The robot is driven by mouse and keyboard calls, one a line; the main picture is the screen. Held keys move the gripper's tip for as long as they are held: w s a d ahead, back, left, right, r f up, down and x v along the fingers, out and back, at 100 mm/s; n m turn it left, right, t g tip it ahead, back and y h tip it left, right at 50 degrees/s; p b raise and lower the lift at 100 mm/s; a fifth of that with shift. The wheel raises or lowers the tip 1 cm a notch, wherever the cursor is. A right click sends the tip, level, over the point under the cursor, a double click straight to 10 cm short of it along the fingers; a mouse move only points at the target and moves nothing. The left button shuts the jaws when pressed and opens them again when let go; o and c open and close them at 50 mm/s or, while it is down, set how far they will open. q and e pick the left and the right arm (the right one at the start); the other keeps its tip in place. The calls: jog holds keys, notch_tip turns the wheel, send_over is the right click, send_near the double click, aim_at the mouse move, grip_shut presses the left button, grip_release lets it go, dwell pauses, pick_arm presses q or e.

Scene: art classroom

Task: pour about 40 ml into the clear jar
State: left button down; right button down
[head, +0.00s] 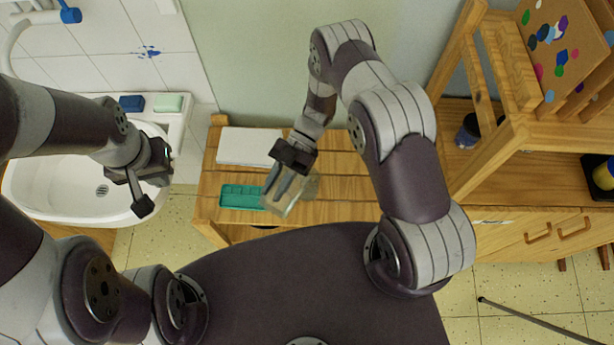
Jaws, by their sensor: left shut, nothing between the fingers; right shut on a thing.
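My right gripper (279,186) reaches down over the wooden bench from the right and is shut on a clear see-through vessel (299,195). The vessel looks tilted. I cannot tell whether it touches the bench or how much liquid is in it. I see no second clear vessel, so I cannot tell whether this one is the clear jar or the vessel to pour from. My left gripper (152,180) is shut and empty, over the right side of the sink.
The slatted wooden bench (345,190) carries a white paper pad (248,146) and a green palette tray (240,197). Its right part looks clear. A white sink (60,185) is at left. A wooden shelf unit (500,175) with a dark jar (467,131) stands at right.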

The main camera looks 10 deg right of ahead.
aim_at(269, 206)
jog(key=shift+d+r, duration=0.1)
dwell(0.6)
jog(key=s+a+h+p, duration=0.1)
jog(key=p, duration=0.2)
jog(key=shift+t, duration=0.4)
jog(key=f, duration=0.2)
jog(key=a+f+t+h, duration=0.1)
jog(key=shift+s, duration=0.35)
jog(key=shift+s+a+f+t+h+p, duration=0.2)
jog(key=shift+f+t+h+p, duration=0.15)
jog(key=shift+p, duration=0.2)
jog(key=shift+s+a+f+t+h, duration=0.15)
jog(key=shift+f+t+h, duration=0.3)
jog(key=shift+f, duration=0.45)
jog(key=shift+s+a+f, duration=0.1)
jog(key=shift+f, duration=0.05)
jog(key=s+a+f+t+h+b, duration=0.2)
jog(key=f+t+h+b, duration=0.1)
jog(key=f+b, duration=0.1)
jog(key=s+a+f+t+h+b, duration=0.2)
jog(key=f+h+b, duration=0.1)
jog(key=f, duration=0.4)
jog(key=shift+s+a+t+b, duration=0.15)
jog(key=shift+a+t+b, duration=0.25)
jog(key=shift+b, duration=0.3)
